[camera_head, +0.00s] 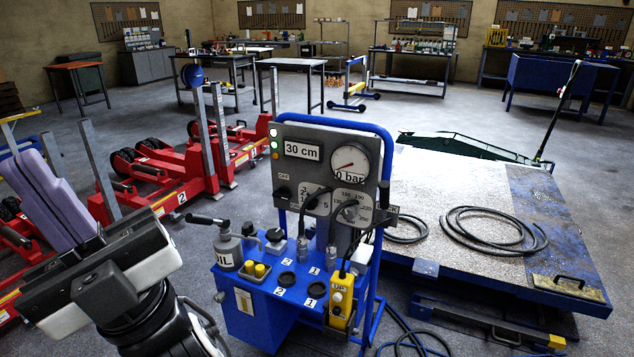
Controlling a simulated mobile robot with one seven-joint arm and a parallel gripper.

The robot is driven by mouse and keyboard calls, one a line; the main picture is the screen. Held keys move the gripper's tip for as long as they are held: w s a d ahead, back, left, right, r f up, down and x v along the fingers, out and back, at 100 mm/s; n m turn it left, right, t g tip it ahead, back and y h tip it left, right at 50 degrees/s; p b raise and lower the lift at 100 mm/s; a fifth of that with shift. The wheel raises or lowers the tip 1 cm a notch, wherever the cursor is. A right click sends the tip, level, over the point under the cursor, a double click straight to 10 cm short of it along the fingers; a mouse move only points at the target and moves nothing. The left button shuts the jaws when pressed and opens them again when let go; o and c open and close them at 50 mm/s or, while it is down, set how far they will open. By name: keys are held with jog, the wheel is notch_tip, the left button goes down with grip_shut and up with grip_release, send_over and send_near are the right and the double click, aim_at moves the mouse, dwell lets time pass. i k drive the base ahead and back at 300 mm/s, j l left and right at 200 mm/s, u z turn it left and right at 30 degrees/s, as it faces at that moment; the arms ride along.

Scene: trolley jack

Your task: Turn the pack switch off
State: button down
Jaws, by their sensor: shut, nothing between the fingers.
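A blue control trolley (245,322) stands in the middle, with an upright grey panel (330,134) on it. The panel carries a "30 cm" display, a round gauge (349,162) reading about 0 bar and two numbered dials. A small black switch (283,192) sits at the panel's left edge, below an "OFF" label. It may be the pack switch; its setting is too small to read. My gripper (40,170) is at the lower left, its purple-grey fingers together and empty, pointing up and left. It is well left of the panel and apart from it.
A lift table (450,200) with a coiled hose stands right. Red jacks (170,165) stand behind my gripper. Hoses lie on the floor at the trolley's right.

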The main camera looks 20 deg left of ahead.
aim_at(283, 192)
jog(key=i+l+u, duration=0.1)
jog(key=i+u, duration=0.15)
jog(key=u, duration=0.15)
jog(key=i+l+u, duration=0.15)
jog(key=u, duration=0.2)
jog(key=i+l+u, duration=0.25)
jog(key=u, duration=0.15)
jog(key=i, duration=0.05)
